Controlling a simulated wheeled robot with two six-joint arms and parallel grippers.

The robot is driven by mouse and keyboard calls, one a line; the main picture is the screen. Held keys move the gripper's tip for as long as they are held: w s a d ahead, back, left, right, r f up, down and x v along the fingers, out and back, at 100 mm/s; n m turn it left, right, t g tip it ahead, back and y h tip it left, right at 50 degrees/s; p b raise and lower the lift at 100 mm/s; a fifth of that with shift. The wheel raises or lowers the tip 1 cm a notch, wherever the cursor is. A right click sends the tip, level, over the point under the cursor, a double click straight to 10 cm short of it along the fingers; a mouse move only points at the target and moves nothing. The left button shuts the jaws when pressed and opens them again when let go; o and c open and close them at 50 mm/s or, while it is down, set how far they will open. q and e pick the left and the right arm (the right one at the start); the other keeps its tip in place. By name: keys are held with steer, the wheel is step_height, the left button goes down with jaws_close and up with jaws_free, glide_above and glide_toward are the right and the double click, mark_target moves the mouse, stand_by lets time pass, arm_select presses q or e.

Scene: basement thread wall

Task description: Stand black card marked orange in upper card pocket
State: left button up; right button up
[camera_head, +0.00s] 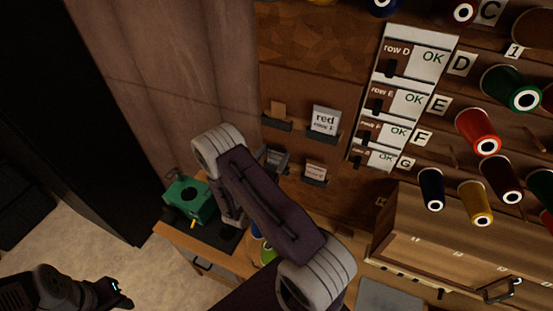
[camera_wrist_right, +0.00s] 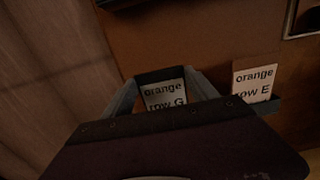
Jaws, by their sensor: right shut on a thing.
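The black card marked "orange row G" (camera_wrist_right: 164,93) stands between the two grey fingers of my right gripper (camera_wrist_right: 165,98) in the wrist view. Its lower part is hidden by my gripper body. In the head view the right gripper (camera_head: 275,160) is mostly behind my forearm, at the lower left of the card pockets. I cannot tell whether the black card touches a pocket. My left gripper (camera_head: 112,291) is low at the left, away from the wall; its jaws are unclear.
A white card marked red (camera_head: 325,120) stands in the upper right pocket. A card marked "orange row E" (camera_wrist_right: 254,82) stands just right of my gripper. A green device (camera_head: 188,198) sits on the bench below. Thread spools (camera_head: 478,130) stick out at the right.

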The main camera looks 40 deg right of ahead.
step_height(320, 180, up, 4)
steer(key=p, duration=0.2)
steer(key=shift+r+p, duration=0.1)
steer(key=shift+p, duration=0.25)
steer(key=shift+r, duration=0.1)
